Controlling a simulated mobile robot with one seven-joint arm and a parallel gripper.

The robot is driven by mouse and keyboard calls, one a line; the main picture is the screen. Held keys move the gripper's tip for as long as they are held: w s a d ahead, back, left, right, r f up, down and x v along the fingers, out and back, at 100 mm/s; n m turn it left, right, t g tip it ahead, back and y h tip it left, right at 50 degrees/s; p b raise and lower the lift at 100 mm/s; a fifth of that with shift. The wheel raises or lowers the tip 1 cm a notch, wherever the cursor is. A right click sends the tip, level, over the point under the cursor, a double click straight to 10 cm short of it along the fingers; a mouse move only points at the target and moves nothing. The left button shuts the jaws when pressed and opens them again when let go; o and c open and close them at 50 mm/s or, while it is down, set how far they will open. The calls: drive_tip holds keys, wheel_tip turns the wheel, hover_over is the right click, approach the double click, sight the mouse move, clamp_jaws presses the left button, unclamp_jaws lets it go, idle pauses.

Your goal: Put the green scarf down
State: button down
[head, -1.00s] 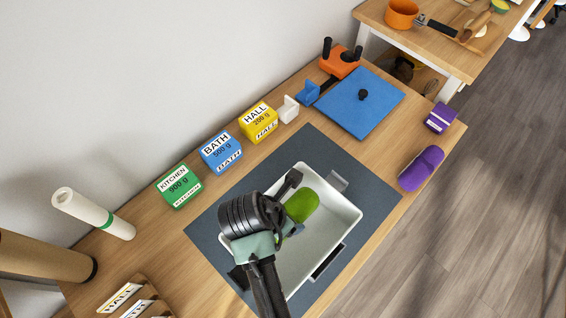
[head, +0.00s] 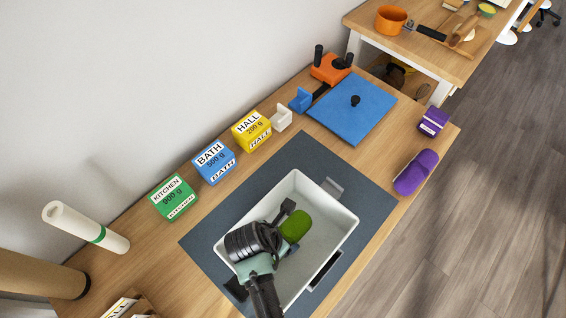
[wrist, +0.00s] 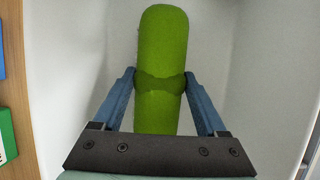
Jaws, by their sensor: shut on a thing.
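The green scarf (head: 295,225) is a rolled, rounded bundle inside the white tub (head: 349,232). It also shows in the wrist view (wrist: 161,45), where it runs lengthwise between the two blue fingers. My gripper (wrist: 160,84) is shut on the scarf, with a finger on each side and a dark squeezed band across it. In the head view my gripper (head: 287,222) reaches down into the tub, and my wrist hides part of the scarf and the tub. I cannot tell whether the scarf touches the tub floor.
The tub stands on a dark grey mat (head: 312,150). Green (head: 173,198), blue (head: 214,162) and yellow (head: 251,131) labelled blocks line the wall side. A blue lid (head: 350,115), a purple box (head: 433,121) and a purple roll (head: 415,172) lie beyond the mat.

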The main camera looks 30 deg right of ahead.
unclamp_jaws()
